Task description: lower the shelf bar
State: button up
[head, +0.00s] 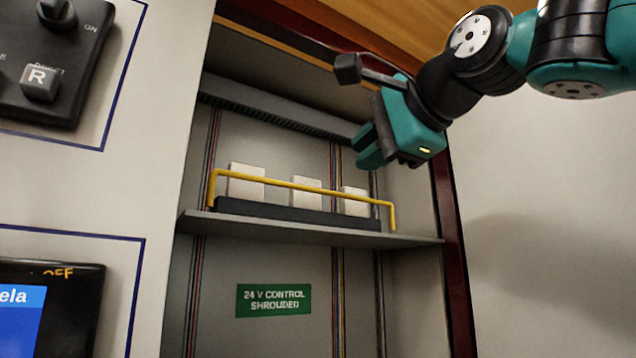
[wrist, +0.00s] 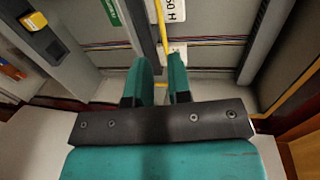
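The yellow shelf bar (head: 300,187) is raised in the head view, running across the front of the shelf (head: 415,238) with a bent leg at each end. Several white blocks on a dark strip (head: 300,215) stand behind it. My gripper (head: 368,150) is above the bar's right end, apart from it. In the wrist view, the two teal fingers (wrist: 160,75) are apart with nothing between them. A yellow length that looks like the bar (wrist: 160,22) shows beyond the fingertips.
The shelf sits inside an open cabinet with a dark red frame (head: 455,240) on the right. A green label (head: 273,300) is below the shelf. A panel with a dark switch box (head: 55,60) and a screen (head: 45,310) stands at the left.

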aim_at(320, 190)
jog(key=p+x, duration=0.5)
jog(key=x, duration=0.7)
jog(key=shift+w+a, duration=0.25)
jog(key=shift+w, duration=0.1)
jog(key=shift+f, duration=0.1)
grip_shut()
